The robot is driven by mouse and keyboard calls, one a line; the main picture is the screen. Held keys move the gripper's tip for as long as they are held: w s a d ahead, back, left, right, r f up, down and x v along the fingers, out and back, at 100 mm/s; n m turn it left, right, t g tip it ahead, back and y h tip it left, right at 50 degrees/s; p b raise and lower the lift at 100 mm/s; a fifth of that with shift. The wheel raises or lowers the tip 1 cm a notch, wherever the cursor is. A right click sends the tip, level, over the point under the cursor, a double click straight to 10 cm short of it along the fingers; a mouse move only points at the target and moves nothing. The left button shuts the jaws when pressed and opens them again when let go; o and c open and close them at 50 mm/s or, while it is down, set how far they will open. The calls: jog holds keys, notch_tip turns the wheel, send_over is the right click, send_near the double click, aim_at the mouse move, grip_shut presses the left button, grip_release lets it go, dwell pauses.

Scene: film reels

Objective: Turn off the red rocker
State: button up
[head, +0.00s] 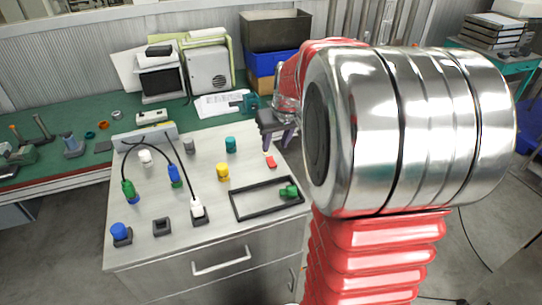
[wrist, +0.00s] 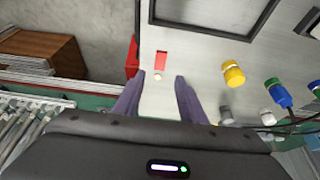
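The red rocker (head: 270,161) is a small red piece on the right part of the light worktop (head: 190,235). It also shows in the wrist view (wrist: 161,61), just ahead of the fingertips, with a small pale round spot beside its near end. My gripper (head: 279,142) is behind the rocker in the head view, above the back right edge of the worktop. In the wrist view my gripper (wrist: 160,76) is open, with its purple fingers apart and nothing between them. I cannot tell which way the rocker is tipped.
A yellow cylinder (head: 223,172) and a teal cylinder (head: 230,145) stand left of the rocker. Cabled plugs stand farther left. A green bench (head: 90,165) runs behind.

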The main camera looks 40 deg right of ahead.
aim_at(270, 159)
jog(key=x, duration=0.8)
jog(key=shift+w+f, duration=0.1)
jog(key=shift+w, duration=0.05)
jog(key=shift+c, duration=0.5)
grip_shut()
